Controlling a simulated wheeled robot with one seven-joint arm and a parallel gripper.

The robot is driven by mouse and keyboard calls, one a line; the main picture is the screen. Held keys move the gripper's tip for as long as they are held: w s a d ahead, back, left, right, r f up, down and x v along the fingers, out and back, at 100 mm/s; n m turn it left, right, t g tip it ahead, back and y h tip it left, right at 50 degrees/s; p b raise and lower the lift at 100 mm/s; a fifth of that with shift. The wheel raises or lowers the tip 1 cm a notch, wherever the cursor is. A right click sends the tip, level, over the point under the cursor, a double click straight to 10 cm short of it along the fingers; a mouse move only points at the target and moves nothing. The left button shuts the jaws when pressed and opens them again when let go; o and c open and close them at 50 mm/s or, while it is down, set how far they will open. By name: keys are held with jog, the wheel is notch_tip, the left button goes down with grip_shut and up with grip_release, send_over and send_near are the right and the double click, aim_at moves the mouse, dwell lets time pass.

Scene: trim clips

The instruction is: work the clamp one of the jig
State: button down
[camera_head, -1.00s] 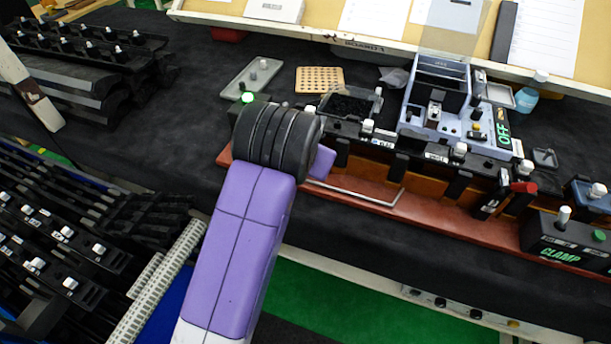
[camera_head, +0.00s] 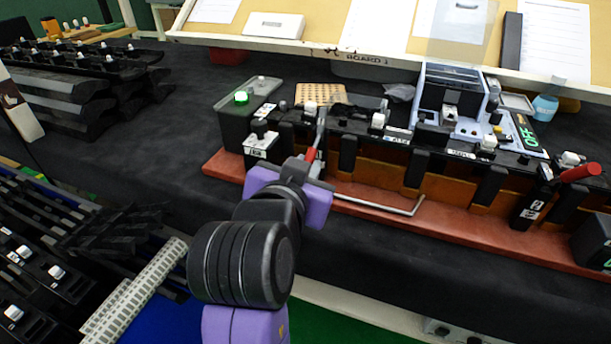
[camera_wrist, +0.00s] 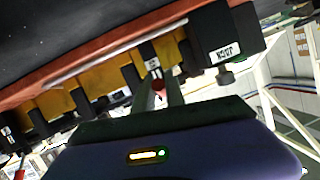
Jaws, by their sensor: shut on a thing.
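The jig (camera_head: 400,188) is a long rust-red base with orange and black blocks on the bench. At its left end a clamp has a grey metal lever and a red handle (camera_head: 311,153). My gripper (camera_head: 305,166) reaches this handle from the front and is shut on it. A second red-handled clamp (camera_head: 578,173) stands at the jig's right end, apart from my gripper. The palm and fingers hide part of the held clamp.
A grey box with a lit green lamp (camera_head: 241,97) stands behind the jig's left end. A bent metal rod (camera_head: 385,207) lies along the jig's front. Black racks (camera_head: 75,85) fill the left.

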dwell(0.3)
jog(key=c, duration=1.4)
grip_release()
jog(key=shift+v, duration=3.9)
jog(key=shift+f, duration=0.2)
